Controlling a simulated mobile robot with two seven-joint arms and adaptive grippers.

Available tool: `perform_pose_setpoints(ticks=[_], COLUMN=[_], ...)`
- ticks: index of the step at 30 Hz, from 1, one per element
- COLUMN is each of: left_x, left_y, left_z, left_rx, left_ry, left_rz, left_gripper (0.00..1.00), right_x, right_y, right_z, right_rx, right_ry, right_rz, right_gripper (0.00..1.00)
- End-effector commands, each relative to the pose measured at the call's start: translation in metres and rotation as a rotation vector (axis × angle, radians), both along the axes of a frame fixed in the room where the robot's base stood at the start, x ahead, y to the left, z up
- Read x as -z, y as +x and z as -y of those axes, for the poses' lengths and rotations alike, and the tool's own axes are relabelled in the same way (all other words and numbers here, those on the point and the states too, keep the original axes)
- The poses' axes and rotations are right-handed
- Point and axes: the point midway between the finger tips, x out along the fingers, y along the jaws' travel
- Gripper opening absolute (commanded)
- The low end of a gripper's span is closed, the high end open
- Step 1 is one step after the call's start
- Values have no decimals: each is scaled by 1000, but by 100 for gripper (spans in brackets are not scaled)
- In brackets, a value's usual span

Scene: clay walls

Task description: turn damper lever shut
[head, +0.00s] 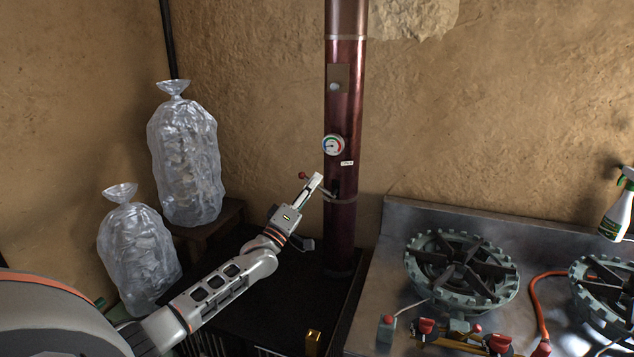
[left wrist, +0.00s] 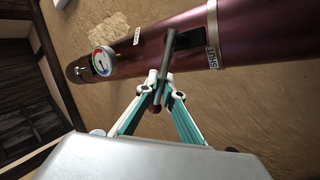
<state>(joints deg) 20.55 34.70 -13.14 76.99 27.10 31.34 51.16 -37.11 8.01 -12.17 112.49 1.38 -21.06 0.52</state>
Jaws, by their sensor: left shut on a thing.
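The damper lever (left wrist: 170,50) is a thin grey rod with a dark red knob, on a dark red stovepipe (head: 343,110). The knob (head: 302,175) also shows in the head view, just left of the fingertips. My left gripper (head: 315,182) is shut on the lever; in the left wrist view its fingertips (left wrist: 156,88) close around the rod near the knob. On the pipe, an OPEN label (left wrist: 137,36) and a SHUT label (left wrist: 212,58) lie on either side of the rod, which stands between them. The fingers partly hide the rod. My right gripper is not in view.
A round gauge (head: 333,145) sits on the pipe above the lever. A steel stove with burners (head: 462,270) stands at right, with a spray bottle (head: 618,207) beyond. Two clear filled bags (head: 187,160) (head: 138,255) stand at left. The wall is close behind the pipe.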

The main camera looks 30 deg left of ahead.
Motion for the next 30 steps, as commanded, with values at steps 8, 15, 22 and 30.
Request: perform_pose_setpoints(ticks=[8, 15, 22, 30], left_x=[15, 24, 28, 30], left_y=[-1, -2, -2, -2], left_z=[-6, -9, -9, -9], left_rx=[-2, -2, -2, -1], left_ry=[-239, -389, -468, -496], left_rz=[57, 95, 114, 121], left_gripper=[0, 0, 0, 0], right_x=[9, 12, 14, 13], right_y=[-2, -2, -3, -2], right_z=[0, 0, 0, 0], right_rx=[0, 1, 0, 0], right_ry=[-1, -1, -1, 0], right_rz=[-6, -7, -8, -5], right_gripper=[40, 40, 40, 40])
